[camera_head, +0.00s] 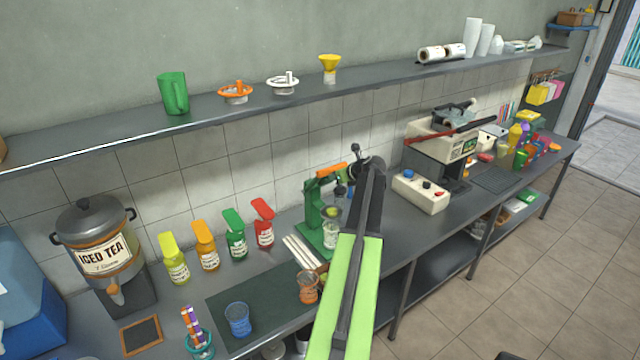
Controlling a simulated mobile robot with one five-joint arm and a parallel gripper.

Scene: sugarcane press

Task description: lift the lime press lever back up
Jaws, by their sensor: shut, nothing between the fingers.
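The green lime press (313,208) stands on the counter at the middle of the view. A lime-green piece shows in its frame, with a glass just below. An orange part (332,171), which looks like its lever handle, lies near the top and slopes up to the right. My arm reaches in from the bottom edge. My gripper (358,163) is dark, shut and empty, just right of the orange part. The fingertips are small and partly hidden, so I cannot tell whether they touch the lever. My arm hides what is right of the press.
Syrup bottles (206,245) stand left of the press, by an iced tea dispenser (97,240). A control box (420,191) and a large press machine (440,145) stand to the right. A shelf (210,108) runs above. Cups (238,319) stand at the front.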

